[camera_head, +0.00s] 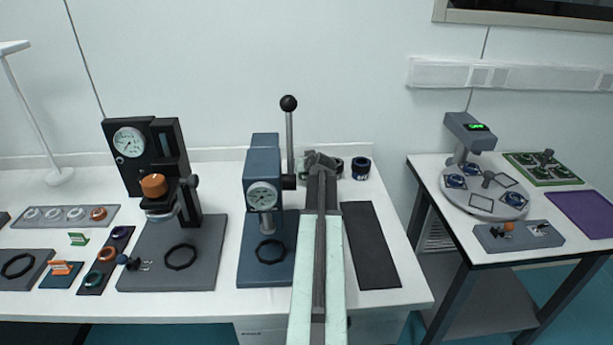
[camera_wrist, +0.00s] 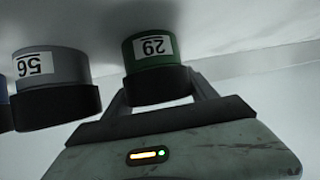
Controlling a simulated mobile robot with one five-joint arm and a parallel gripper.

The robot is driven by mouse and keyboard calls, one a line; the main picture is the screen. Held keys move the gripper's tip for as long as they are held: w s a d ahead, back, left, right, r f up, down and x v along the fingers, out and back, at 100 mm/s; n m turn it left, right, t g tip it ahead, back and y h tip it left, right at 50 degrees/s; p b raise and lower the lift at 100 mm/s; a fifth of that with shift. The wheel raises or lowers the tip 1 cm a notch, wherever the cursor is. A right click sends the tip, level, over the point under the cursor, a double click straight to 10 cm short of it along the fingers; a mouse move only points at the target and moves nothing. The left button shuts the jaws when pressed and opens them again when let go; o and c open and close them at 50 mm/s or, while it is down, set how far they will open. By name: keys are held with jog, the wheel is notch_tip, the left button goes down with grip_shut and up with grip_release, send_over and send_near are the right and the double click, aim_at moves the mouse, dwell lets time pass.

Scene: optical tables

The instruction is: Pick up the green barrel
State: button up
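The green barrel (camera_wrist: 154,58) has a black lower part and a white label reading 29, upside down in the wrist view. It stands between the two fingers of my gripper (camera_wrist: 160,92), one finger on each side. The fingers run close along its sides, and I cannot tell whether they press on it. In the head view, my gripper (camera_head: 322,160) is at the back of the left table, beyond the blue press, and the green barrel cannot be made out there.
A grey barrel (camera_wrist: 50,80) labelled 56 stands just left of the green one, with a blue one partly seen beyond. In the head view, a dark blue-banded barrel (camera_head: 361,168) stands right of my gripper. A blue lever press (camera_head: 264,200) is close to my arm's left; a black mat (camera_head: 370,245) is right.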

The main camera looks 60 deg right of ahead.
jog(key=c, duration=0.8)
jog(key=shift+r, duration=0.1)
